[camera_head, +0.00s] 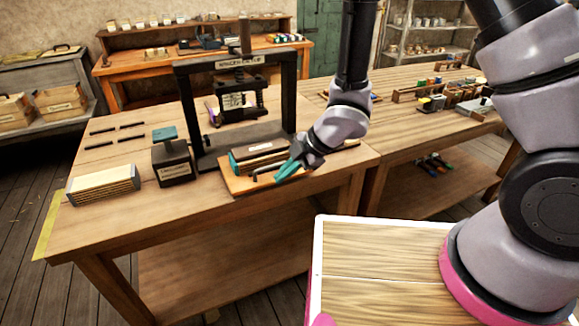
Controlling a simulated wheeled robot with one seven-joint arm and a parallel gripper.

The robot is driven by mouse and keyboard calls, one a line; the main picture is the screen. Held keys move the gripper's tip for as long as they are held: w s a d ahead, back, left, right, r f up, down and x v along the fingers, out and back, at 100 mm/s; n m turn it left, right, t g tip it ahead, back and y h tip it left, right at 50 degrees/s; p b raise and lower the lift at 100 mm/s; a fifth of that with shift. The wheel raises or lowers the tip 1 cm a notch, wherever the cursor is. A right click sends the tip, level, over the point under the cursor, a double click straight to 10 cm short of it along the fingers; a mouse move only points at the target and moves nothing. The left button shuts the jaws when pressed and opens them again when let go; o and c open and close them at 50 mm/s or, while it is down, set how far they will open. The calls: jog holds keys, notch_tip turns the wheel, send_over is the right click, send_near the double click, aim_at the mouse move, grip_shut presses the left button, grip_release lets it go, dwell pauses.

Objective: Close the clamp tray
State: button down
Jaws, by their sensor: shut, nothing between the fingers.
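The clamp tray (233,184) is a wooden tray at the front right part of the workbench, in front of the press. It holds a green-edged block (243,163) with a light label on top. A small dark handle shows on its front side. My gripper (280,178) is shut and empty, with its teal fingers at the tray's front right, close to the handle. I cannot tell whether the fingers touch the tray. The gripper hides the tray's right part. The handwheel press (186,110) is a black frame with a nameplate across the top.
A second table (420,125) with small coloured items is at the right. The bench's front left is clear.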

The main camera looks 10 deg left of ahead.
jog(key=x, duration=0.5)
jog(key=shift+w+a+f, duration=0.1)
jog(key=shift+w+a, duration=0.05)
jog(key=shift+a, duration=0.05)
jog(key=shift+w+a, duration=1)
jog(key=shift+w, duration=0.2)
jog(key=shift+w+a, duration=0.15)
jog(key=shift+a, duration=0.05)
